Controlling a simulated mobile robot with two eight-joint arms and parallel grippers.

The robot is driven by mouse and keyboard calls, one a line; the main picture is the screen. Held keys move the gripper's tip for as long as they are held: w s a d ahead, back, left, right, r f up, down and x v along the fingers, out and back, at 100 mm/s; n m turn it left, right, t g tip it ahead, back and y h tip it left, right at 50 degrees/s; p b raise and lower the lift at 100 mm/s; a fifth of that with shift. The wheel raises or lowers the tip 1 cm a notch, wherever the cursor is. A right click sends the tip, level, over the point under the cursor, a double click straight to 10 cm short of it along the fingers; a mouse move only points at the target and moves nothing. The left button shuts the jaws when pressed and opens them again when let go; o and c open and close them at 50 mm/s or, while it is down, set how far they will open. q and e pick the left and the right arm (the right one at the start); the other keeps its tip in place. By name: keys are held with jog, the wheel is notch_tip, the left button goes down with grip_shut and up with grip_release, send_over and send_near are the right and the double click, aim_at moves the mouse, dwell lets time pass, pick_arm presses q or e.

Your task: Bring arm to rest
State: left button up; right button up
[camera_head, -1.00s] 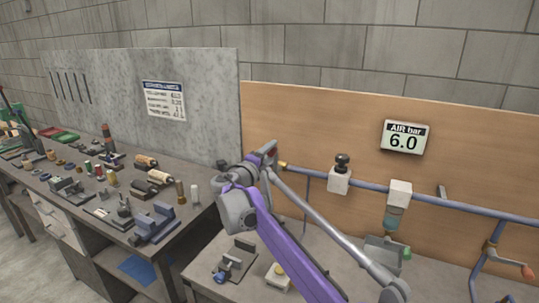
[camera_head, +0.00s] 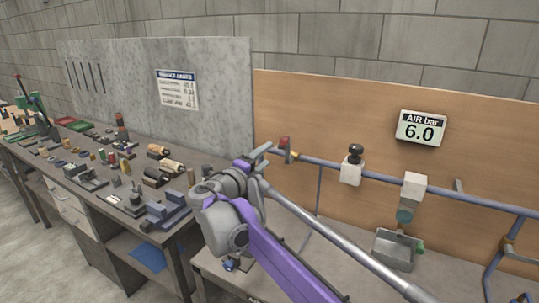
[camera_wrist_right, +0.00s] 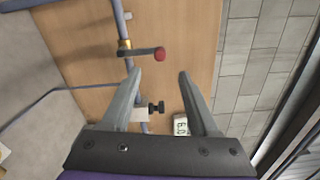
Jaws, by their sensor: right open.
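My right gripper (camera_head: 258,154) is in front of the wooden panel in the head view, left of the red-handled valve (camera_head: 285,148) and apart from it in that picture. In the right wrist view my right gripper (camera_wrist_right: 159,73) is open, with nothing between its two grey fingers. The red valve knob (camera_wrist_right: 160,54) shows beyond the fingertips. My right arm's purple link (camera_head: 275,262) reaches in from the lower right. My left gripper is not in view.
A blue pipe (camera_head: 320,165) runs along the wooden panel (camera_head: 330,110), with a black-knobbed valve (camera_head: 354,154). The air display (camera_head: 420,128) reads 6.0. A grey tray (camera_head: 397,250) stands below. At left, a dark workbench (camera_head: 40,172) holds several tools and parts.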

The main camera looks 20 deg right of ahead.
dwell(0.4)
jog(key=s+d+f+m+g+y, duration=0.2)
jog(key=s+f+m+g+y, duration=0.1)
jog(key=s+f+m, duration=0.5)
jog(key=s+d+f+m+g+y, duration=0.2)
jog(key=s+f+m, duration=0.5)
jog(key=s+m, duration=0.3)
jog(key=s+a+f+m+y, duration=0.4)
jog(key=s+f+m, duration=0.4)
jog(key=m, duration=0.4)
jog(key=s+a+f+m+g+y+p, duration=0.1)
jog(key=s+a+f+m+y, duration=0.3)
jog(key=s+f+m, duration=0.4)
jog(key=s+a+m, duration=0.1)
jog(key=s+m, duration=0.1)
jog(key=m, duration=0.2)
jog(key=shift+s+a+f+y, duration=0.2)
jog(key=shift+s+f+y, duration=0.1)
jog(key=shift+s+f, duration=0.1)
